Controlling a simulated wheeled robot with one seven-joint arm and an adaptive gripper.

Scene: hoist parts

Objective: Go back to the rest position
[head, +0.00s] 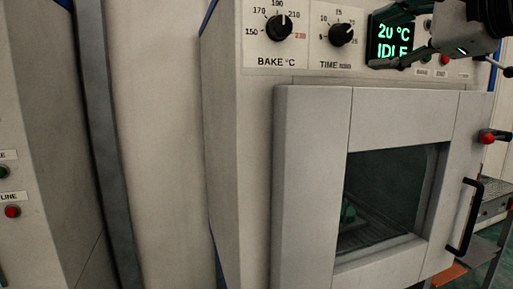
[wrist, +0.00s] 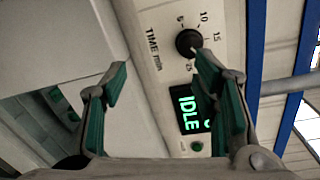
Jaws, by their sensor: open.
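My gripper (wrist: 160,95) is open and empty in the wrist view, its two green-padded fingers spread apart in front of the oven's panel. In the head view, my gripper (head: 390,42) shows at the upper right, in front of the display, partly covering it. The oven (head: 310,180) has a closed door with a dark window (head: 385,190). The display (head: 393,32) reads 20 °C and IDLE; in the wrist view part of it (wrist: 187,108) shows behind the right finger. I cannot tell the exact gap between fingers and panel.
The bake knob (head: 279,27) and time knob (head: 341,34) sit left of the display. A black door handle (head: 467,217) and a red-knobbed lever (head: 490,137) stick out at right. Another cabinet (head: 40,150) stands at left.

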